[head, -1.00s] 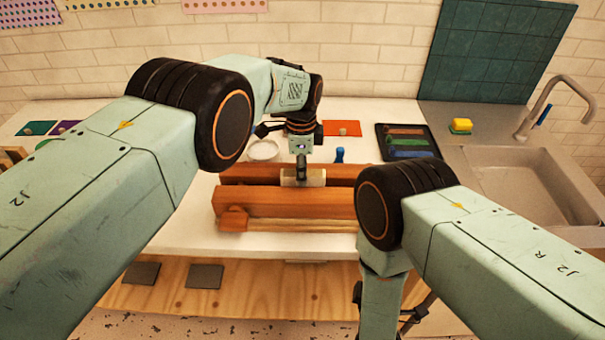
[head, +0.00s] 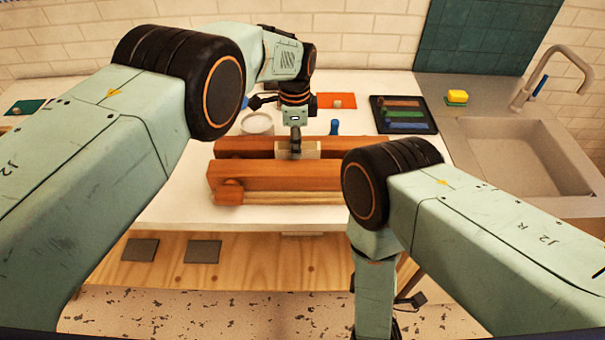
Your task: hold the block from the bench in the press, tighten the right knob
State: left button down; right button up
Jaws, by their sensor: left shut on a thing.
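The wooden press (head: 275,178) lies on the white bench (head: 190,200), with two reddish-brown beams running left to right. A pale block (head: 312,150) sits between the beams. My left gripper (head: 296,151) points down from above and is shut on the block. A rounded wooden knob (head: 230,191) shows at the left end of the front beam. The press's right end and its right knob are hidden behind my right arm. My right arm hangs down in front of the bench, and its gripper is below the picture's edge.
Behind the press are a round white dish (head: 257,123), a small blue object (head: 334,127), an orange mat (head: 336,101) and a dark tray (head: 378,122) with coloured bars. The sink (head: 520,150), tap (head: 548,75) and yellow sponge (head: 457,97) are at right.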

pick_arm(q)
jog(key=c, duration=1.4)
grip_release()
jog(key=shift+s+f, duration=0.1)
jog(key=shift+s, duration=0.05)
jog(key=o, duration=0.4)
jog(key=shift+r, duration=3.65)
